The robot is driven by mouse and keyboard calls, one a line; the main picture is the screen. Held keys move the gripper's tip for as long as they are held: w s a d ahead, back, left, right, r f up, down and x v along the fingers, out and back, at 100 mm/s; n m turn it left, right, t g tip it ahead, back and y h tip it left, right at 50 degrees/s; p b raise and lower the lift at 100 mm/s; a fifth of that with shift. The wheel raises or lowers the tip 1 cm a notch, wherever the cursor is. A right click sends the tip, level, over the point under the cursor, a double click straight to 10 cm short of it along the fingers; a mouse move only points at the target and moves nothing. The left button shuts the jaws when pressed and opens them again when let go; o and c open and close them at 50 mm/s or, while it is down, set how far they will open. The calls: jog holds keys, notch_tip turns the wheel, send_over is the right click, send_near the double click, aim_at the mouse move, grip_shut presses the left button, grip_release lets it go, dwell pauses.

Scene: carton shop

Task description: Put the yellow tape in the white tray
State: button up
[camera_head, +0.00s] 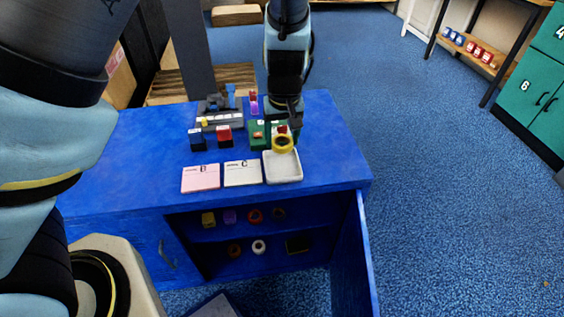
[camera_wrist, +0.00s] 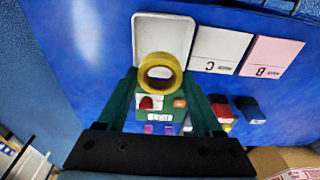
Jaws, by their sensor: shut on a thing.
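The yellow tape (camera_head: 283,143) is a ring-shaped roll held in my gripper (camera_head: 284,128). In the wrist view the yellow tape (camera_wrist: 160,73) sits between the green fingertips of my gripper (camera_wrist: 160,82). The white tray (camera_head: 283,167) lies on the blue cabinet top, at the right end of a row with two cards. In the head view the tape overlaps the tray's back edge. In the wrist view the white tray (camera_wrist: 150,24) is partly covered by the tape. I cannot tell the tape's exact height above it.
A white card C (camera_head: 242,173) and a pink card B (camera_head: 201,178) lie left of the tray. A green box (camera_head: 258,135), a red block (camera_head: 224,136) and a dark blue block (camera_head: 197,139) stand behind. The cabinet door (camera_head: 356,255) hangs open; shelves hold several rolls.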

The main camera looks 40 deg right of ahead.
aim_at(282, 167)
jog(key=shift+f, duration=3.95)
jog(key=o, duration=1.2)
jog(key=shift+f, duration=0.15)
jog(key=shift+c, duration=0.2)
jog(key=r, duration=0.4)
jog(key=s+r, duration=0.1)
jog(key=r, duration=0.3)
jog(key=a+r, duration=0.1)
jog(key=r, duration=0.3)
jog(key=shift+s+r+p, duration=0.1)
jog(key=shift+s+p, duration=0.15)
jog(key=shift+p, duration=0.05)
jog(key=w+a+r+n, duration=0.1)
jog(key=w+a+r, duration=0.3)
jog(key=a, duration=0.6)
jog(key=w+a+r+n, duration=0.1)
jog(key=w+a+n, duration=0.1)
jog(key=w+a, duration=0.5)
jog(key=w+a+r+n, duration=0.1)
jog(key=w+a+r, duration=0.2)
jog(key=a, duration=0.9)
jog(key=s+a+r, duration=0.1)
jog(key=s+a, duration=0.1)
jog(key=a, duration=0.8)
jog(key=shift+a+r+n+y, duration=0.3)
jog(key=shift+a+r, duration=0.1)
jog(key=shift+w, duration=0.1)
